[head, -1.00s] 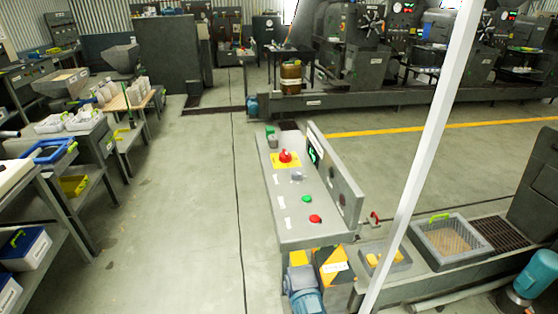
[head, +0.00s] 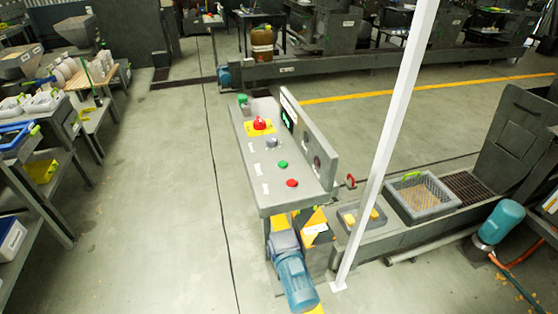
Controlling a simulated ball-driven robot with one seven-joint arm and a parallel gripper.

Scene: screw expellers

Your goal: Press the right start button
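A grey control console (head: 275,183) stands in the middle of the head view. On its sloped top, from far to near, are a red mushroom button (head: 260,123) on a yellow plate, a grey knob (head: 271,142), a green button (head: 282,164) and a flat red button (head: 292,183). The green button is the only green one among these controls. Whether it is the start button cannot be read; the white labels beside the controls are too small. My gripper is not in view.
A white post (head: 388,150) rises right of the console. A blue motor (head: 293,277) sits on the floor below its near end. A mesh crate (head: 424,197) is to the right. Shelves (head: 30,195) line the left. The floor (head: 150,200) between is clear.

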